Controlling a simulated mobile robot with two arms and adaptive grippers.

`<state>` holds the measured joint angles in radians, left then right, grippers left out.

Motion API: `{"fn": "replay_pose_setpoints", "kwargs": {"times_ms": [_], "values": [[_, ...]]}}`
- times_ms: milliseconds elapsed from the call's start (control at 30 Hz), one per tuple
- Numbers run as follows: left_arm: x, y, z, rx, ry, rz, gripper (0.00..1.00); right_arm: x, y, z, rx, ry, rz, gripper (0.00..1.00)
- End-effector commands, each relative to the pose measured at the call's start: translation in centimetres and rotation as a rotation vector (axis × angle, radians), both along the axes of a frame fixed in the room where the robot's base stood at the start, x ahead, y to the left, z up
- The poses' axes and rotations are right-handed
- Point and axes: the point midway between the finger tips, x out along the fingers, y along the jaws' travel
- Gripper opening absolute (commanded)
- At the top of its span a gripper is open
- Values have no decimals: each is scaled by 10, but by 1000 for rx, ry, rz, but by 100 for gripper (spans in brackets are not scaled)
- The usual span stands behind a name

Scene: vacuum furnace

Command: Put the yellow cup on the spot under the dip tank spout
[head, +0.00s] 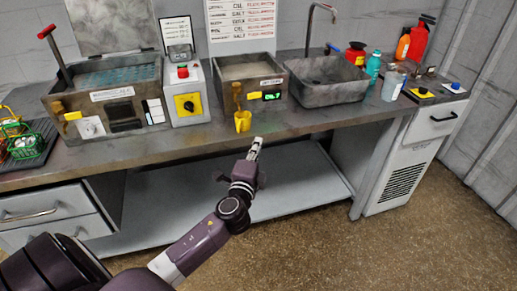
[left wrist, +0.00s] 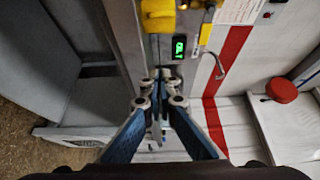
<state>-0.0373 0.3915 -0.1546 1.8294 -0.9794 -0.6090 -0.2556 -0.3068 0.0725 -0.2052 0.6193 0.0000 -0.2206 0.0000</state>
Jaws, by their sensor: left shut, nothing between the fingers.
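The yellow cup (head: 243,121) stands upright on the counter in front of the dip tank (head: 262,72), just below and slightly right of its brass spout (head: 237,92) in the head view. The cup hides any spot beneath it, so I cannot tell whether it sits exactly there. A yellow form at the top of the left wrist view (left wrist: 158,15) looks like the cup. My left gripper (head: 257,145) is shut and empty, apart from the cup, near the counter's front edge. Its closed fingers also show in the left wrist view (left wrist: 160,78). My right gripper is not in view.
A control box (head: 186,92) and a second tank (head: 108,97) stand left of the dip tank. A sink (head: 328,82) and bottles (head: 373,68) are to the right. A green basket (head: 25,145) is at far left. The front counter strip right of the cup is clear.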

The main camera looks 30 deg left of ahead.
Motion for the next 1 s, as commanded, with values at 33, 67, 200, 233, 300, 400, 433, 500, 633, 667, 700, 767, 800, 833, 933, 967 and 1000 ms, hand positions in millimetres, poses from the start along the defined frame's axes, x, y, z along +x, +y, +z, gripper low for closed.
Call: {"fn": "replay_pose_setpoints", "kwargs": {"times_ms": [33,67,200,233,300,400,433,500,633,667,700,767,800,833,933,967,1000], "values": [[12,4,1,2,-3,1,0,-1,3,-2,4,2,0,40],[18,7,1,1,-4,1,0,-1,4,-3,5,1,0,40],[47,17,-1,-1,-3,0,0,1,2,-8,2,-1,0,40],[52,19,-1,-2,-3,-1,0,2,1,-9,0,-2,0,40],[64,24,-1,-2,-2,0,0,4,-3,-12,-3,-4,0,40],[59,41,-1,1,3,0,0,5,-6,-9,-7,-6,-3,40],[59,45,-1,0,2,-1,0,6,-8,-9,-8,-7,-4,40],[58,52,-2,-1,2,-1,0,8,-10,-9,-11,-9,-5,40],[57,60,-1,-3,1,-1,0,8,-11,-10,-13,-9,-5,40],[57,61,-1,-3,1,-2,0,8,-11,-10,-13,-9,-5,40],[57,61,-1,-4,1,-2,0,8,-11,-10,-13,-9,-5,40],[57,62,-1,-4,0,-2,0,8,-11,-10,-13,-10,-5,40],[57,62,-1,-4,0,-2,0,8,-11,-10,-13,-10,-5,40],[57,62,-1,-4,0,-2,0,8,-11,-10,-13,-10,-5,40],[57,62,-1,-4,0,-2,0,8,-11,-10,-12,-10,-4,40],[57,62,-1,-4,0,-2,0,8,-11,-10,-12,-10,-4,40],[57,62,-1,-4,0,-2,0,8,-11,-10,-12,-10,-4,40]]}}
